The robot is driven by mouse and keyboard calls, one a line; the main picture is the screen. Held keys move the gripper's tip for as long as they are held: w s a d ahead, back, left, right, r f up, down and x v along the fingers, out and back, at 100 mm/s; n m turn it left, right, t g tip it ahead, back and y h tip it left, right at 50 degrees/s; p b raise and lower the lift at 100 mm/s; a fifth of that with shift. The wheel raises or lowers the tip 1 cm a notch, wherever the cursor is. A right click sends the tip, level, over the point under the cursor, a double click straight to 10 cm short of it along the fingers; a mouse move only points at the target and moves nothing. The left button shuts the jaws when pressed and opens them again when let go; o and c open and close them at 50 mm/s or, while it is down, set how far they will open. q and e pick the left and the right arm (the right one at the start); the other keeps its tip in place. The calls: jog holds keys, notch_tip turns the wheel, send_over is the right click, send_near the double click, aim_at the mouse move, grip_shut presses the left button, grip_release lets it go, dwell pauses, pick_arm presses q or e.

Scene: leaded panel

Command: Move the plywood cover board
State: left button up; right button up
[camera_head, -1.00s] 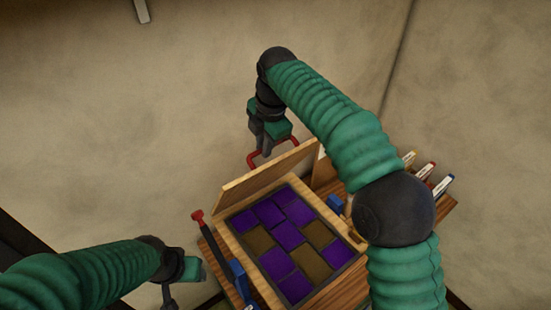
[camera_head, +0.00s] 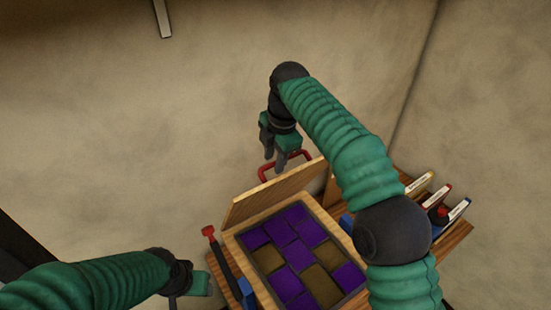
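The plywood cover board (camera_head: 270,195) stands tilted up along the far edge of the leaded panel (camera_head: 303,258), whose purple and brown panes are uncovered. A red handle (camera_head: 303,153) sticks out past the board's far side. My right gripper (camera_head: 275,163) is at this handle, pointing down, with its fingertips overlapping it in the picture. I cannot tell whether the fingers are closed on it. My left gripper (camera_head: 190,290) is low at the left, beside the panel and apart from the board. Its fingers are mostly hidden or cut off.
A red-tipped dark bar (camera_head: 222,252) and a blue part (camera_head: 245,292) lie along the panel's left side. Several labelled items with yellow, red and blue parts (camera_head: 436,198) stand at the right of the wooden bench (camera_head: 452,240). My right arm crosses above the bench's right side.

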jog(key=shift+a+r, duration=0.1)
jog(key=shift+r, duration=0.05)
jog(key=shift+s+r, duration=0.25)
jog(key=shift+s, duration=0.2)
jog(key=v, duration=0.6)
jog(key=shift+w+r, duration=0.2)
jog(key=shift+w, duration=0.05)
pick_arm(q)
jog(key=shift+s, duration=0.25)
pick_arm(e)
jog(key=shift+s+r, duration=0.3)
jog(key=shift+r, duration=0.1)
pick_arm(q)
jog(key=shift+d, duration=0.1)
pick_arm(e)
jog(key=shift+f, duration=0.15)
